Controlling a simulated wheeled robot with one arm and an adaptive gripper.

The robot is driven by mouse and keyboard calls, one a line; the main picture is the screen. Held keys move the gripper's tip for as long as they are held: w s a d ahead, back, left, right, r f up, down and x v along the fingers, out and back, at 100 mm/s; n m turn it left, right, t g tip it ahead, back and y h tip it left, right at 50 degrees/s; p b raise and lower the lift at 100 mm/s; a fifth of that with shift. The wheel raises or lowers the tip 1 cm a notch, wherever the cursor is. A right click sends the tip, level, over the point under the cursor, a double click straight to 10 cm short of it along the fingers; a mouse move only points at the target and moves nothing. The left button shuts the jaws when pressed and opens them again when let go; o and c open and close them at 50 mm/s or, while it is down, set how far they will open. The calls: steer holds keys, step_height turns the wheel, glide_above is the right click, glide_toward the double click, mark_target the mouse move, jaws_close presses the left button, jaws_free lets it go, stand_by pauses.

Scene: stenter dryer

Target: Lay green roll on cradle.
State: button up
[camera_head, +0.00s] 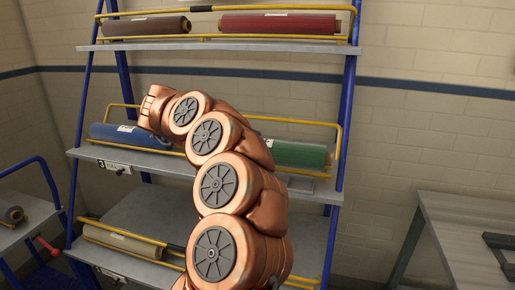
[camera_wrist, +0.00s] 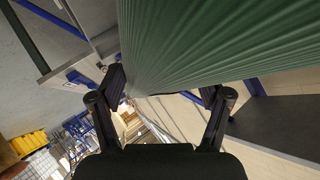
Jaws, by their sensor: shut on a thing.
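The green roll (camera_head: 300,153) shows on the right side of the middle shelf (camera_head: 312,190), behind a yellow rail, with its left part hidden by my arm. In the wrist view the green roll (camera_wrist: 225,40) fills the upper part, very close to the camera. My gripper (camera_wrist: 167,88) has its two black fingers on either side of the roll and is shut on it. The gripper is hidden in the head view. A black bracket (camera_head: 500,243), perhaps the cradle, sits on the grey table at the right and is cut by the picture edge.
The blue-framed rack holds a brown roll (camera_head: 147,26) and red roll (camera_head: 278,23) on top, a blue roll (camera_head: 130,137) in the middle and a beige roll (camera_head: 123,239) below. Yellow rails edge the shelves. The grey table (camera_head: 455,220) looks mostly clear.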

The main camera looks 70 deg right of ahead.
steer(key=shift+w+d+f+p, duration=0.3)
steer(key=shift+d+f, duration=0.4)
steer(key=shift+d, duration=0.4)
steer(key=shift+w+d+f+p, duration=0.2)
steer(key=shift+d+f, duration=0.45)
steer(key=shift+d, duration=0.45)
steer(key=shift+w+d+f+p, duration=0.2)
steer(key=shift+w+d+f, duration=0.15)
steer(key=shift+d+f, duration=0.55)
steer(key=shift+d+r, duration=0.2)
steer(key=o, duration=1.7)
steer(key=shift+a, duration=0.1)
steer(key=v, duration=1.2)
steer(key=shift+b, duration=0.35)
